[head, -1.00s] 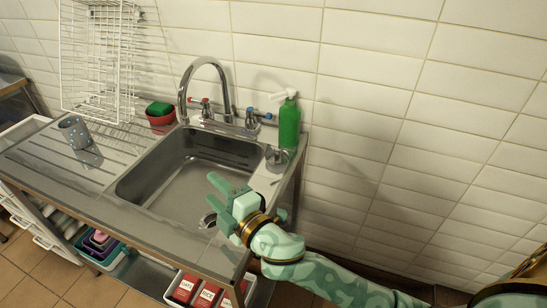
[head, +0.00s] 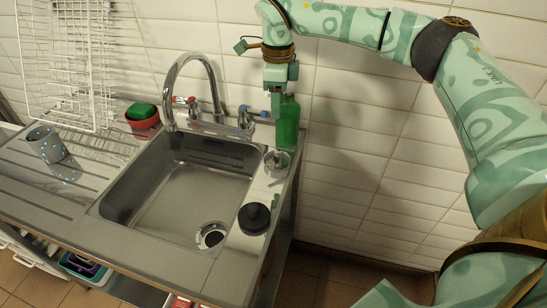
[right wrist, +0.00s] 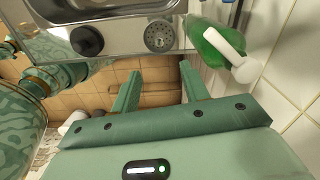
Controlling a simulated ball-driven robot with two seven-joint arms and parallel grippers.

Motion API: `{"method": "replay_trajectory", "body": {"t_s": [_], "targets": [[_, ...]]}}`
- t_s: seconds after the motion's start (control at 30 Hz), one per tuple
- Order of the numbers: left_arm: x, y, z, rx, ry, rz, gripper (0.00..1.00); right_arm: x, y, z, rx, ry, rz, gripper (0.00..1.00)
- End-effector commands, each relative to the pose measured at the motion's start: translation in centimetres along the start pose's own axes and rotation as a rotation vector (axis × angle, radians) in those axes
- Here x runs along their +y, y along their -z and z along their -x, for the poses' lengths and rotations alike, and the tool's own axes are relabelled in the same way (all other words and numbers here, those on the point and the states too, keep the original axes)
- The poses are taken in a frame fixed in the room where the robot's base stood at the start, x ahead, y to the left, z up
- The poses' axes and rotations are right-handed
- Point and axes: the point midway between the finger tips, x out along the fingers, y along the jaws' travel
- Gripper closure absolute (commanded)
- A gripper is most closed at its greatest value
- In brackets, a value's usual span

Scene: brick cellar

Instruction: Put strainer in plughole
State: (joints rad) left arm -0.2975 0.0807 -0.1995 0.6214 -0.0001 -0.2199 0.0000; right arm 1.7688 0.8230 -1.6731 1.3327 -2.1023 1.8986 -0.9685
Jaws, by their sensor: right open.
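The strainer (head: 277,162) is a small round metal piece with holes. It lies on the steel strip right of the basin, and shows in the right wrist view (right wrist: 159,36) beyond the fingers. The plughole (head: 211,236) is a dark ring in the basin floor near its front right corner. My left gripper is not in view.
A black round stopper (head: 254,218) sits on the strip near the strainer. The green bottle (head: 287,122) with a white pump stands close behind it. Tap (head: 213,90), red pot with sponge (head: 142,117), grey cup (head: 47,144) and wire rack (head: 65,60) are farther left. The basin looks empty.

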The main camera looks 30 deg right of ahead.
Motion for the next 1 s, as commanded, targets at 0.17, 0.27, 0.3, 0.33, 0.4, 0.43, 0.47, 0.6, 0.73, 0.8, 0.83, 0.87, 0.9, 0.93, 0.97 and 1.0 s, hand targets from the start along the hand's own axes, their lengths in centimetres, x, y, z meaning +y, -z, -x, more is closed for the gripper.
{"method": "replay_trajectory", "body": {"t_s": [0.17,0.27,0.3,0.33,0.4,0.43,0.47,0.6,0.73,0.8,0.83,0.87,0.9,0.93,0.97,1.0], "targets": [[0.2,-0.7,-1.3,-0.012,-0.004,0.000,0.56,0.0,0.2,-4.2,0.010,-0.006,-0.002,0.55],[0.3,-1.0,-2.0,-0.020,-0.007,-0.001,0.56,0.1,0.1,-6.8,0.009,-0.006,-0.001,0.55],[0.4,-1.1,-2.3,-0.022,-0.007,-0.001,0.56,0.1,0.1,-7.7,0.008,-0.006,-0.002,0.55],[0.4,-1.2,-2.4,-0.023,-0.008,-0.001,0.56,0.1,0.1,-8.3,0.008,-0.006,-0.002,0.55],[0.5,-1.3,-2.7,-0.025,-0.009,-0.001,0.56,0.1,0.1,-9.5,0.006,-0.005,-0.001,0.55],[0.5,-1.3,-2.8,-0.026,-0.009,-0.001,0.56,0.1,0.1,-9.9,0.006,-0.004,-0.001,0.55],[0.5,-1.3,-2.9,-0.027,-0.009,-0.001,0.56,0.1,0.1,-10.2,0.005,-0.004,-0.001,0.55],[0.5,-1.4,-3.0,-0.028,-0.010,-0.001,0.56,0.1,0.1,-10.9,0.004,-0.002,-0.001,0.55],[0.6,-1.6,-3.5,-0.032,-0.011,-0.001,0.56,0.1,0.1,-12.2,0.005,-0.003,-0.001,0.55],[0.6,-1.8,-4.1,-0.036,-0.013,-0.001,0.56,0.1,0.2,-13.5,0.006,-0.005,0.000,0.55],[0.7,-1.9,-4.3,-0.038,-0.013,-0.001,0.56,0.1,0.2,-14.1,0.006,-0.005,-0.001,0.55],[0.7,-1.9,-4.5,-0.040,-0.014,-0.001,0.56,0.2,0.3,-14.6,0.007,-0.006,-0.001,0.55],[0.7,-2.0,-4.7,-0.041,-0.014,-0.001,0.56,0.2,0.3,-15.2,0.006,-0.005,-0.001,0.55],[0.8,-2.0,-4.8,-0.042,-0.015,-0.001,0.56,0.2,0.3,-15.7,0.006,-0.005,-0.001,0.55],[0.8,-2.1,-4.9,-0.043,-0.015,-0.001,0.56,0.2,0.3,-15.9,0.005,-0.004,-0.001,0.55],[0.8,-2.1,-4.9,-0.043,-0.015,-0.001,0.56,0.2,0.2,-16.1,0.005,-0.004,-0.001,0.55]]}}
